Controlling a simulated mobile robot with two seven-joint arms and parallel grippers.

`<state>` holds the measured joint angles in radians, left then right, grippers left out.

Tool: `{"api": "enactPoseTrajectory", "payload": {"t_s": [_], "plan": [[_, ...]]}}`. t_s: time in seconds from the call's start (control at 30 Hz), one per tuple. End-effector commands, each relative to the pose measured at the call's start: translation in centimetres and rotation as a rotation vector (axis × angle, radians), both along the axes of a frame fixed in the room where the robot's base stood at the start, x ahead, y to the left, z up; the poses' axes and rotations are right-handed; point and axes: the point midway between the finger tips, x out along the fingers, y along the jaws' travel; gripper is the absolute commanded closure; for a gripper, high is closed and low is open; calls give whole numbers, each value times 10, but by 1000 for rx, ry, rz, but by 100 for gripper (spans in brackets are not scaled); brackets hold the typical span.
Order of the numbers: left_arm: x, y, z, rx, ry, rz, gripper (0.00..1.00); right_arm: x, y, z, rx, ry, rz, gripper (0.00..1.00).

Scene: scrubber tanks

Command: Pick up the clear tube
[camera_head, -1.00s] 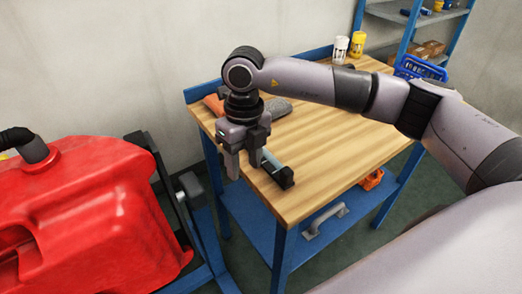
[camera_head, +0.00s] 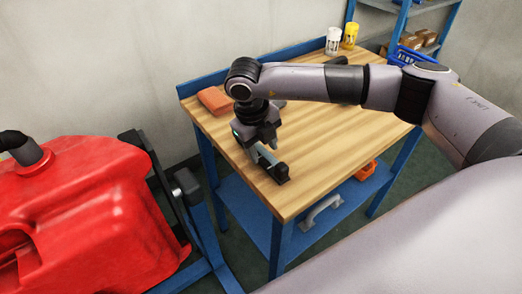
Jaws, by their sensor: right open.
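The clear tube (camera_head: 265,155) lies on the wooden top of the blue workbench (camera_head: 335,130), near its front left edge, with a black end piece (camera_head: 279,173) at its near end. My right gripper (camera_head: 261,148) is open and points down right at the tube, its fingers low over it. Whether the fingers straddle or touch the tube cannot be told, as the gripper hides the tube's far part. My left gripper is not in view.
An orange block (camera_head: 214,100) lies at the bench's back left. Two small containers (camera_head: 341,39) stand at the back. A large red tank (camera_head: 85,215) on a blue frame stands left of the bench. The bench's right half is mostly clear beneath my arm.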

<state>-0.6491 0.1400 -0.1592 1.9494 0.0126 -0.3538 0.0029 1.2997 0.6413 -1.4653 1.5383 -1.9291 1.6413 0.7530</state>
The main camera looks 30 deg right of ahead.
Motion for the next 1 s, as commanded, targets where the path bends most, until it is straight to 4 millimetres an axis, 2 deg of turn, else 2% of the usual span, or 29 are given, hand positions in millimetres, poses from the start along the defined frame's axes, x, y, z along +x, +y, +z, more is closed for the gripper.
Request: {"api": "enactPoseTrajectory", "payload": {"t_s": [0.07,0.1,0.23,0.27,0.57,0.73,0.87,1.0], "plan": [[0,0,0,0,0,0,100,0,0,0,0,0,0,52],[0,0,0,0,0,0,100,0,0,0,0,0,0,55],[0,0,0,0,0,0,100,0,0,0,0,0,0,97],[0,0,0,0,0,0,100,0,0,0,0,0,0,100],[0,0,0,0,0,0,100,0,0,1,1,-1,0,100],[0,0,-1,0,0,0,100,1,0,9,3,-4,0,100],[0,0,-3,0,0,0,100,1,0,26,3,-5,0,100],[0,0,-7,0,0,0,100,1,0,58,3,-8,0,100]]}}
